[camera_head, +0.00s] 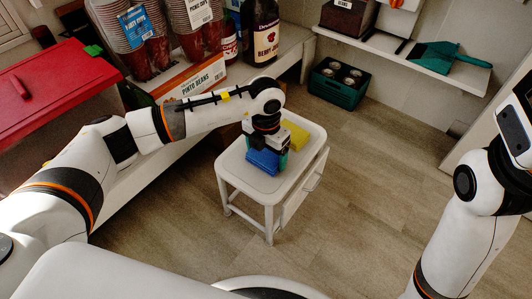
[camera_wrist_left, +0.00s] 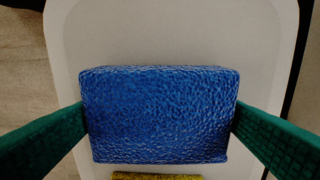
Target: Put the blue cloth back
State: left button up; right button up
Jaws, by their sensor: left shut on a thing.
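The blue cloth (camera_head: 263,162) is a block-like folded piece with a crinkled surface. It is at the small white stool-like table (camera_head: 242,181), over the table's top. My left gripper (camera_head: 267,156) is shut on it, pointing down. In the left wrist view, the green fingers press the left and right sides of the blue cloth (camera_wrist_left: 160,115), with the white tabletop (camera_wrist_left: 170,35) behind it. I cannot tell whether the cloth touches the tabletop. A yellow cloth (camera_head: 296,135) lies on the same table just behind; its edge (camera_wrist_left: 155,176) shows at the bottom of the wrist view. My right gripper's fingers are not visible.
At left stand a red lidded bin (camera_head: 50,105) and a shelf with stacked cups (camera_head: 190,25), a dark bottle (camera_head: 261,35) and a pinto beans box (camera_head: 195,78). A green crate (camera_head: 338,84) sits on the floor; a teal dustpan (camera_head: 440,55) lies on the back shelf. Floor right of the table is clear.

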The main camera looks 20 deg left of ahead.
pick_arm(q)
jog(key=shift+f, duration=0.1)
jog(key=shift+f, duration=0.15)
jog(key=o, duration=0.7)
jog(key=shift+r, duration=0.2)
